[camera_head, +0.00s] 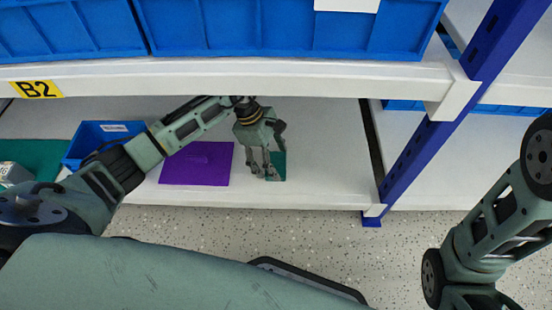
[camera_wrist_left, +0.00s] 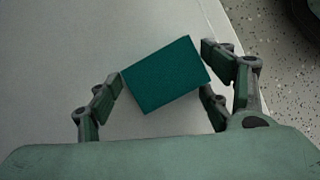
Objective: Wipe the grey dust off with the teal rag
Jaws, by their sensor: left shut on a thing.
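The teal rag (camera_head: 279,166) is a small flat rectangular block in the head view, at the middle of the lower white shelf. My left gripper (camera_head: 270,176) is shut on it, reaching down to the shelf from the left. In the left wrist view, the rag (camera_wrist_left: 166,76) sits tilted between the two fingers of the left gripper (camera_wrist_left: 164,74), over the pale shelf surface. I cannot make out grey dust in either view. My right arm shows at the right of the head view, but its gripper does not.
A blue bin (camera_head: 92,135) and a green mat (camera_head: 38,157) are farther left. A white upper shelf (camera_head: 240,82) hangs above; a blue post (camera_head: 420,140) stands right. The shelf (camera_head: 325,170) right of the rag is clear.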

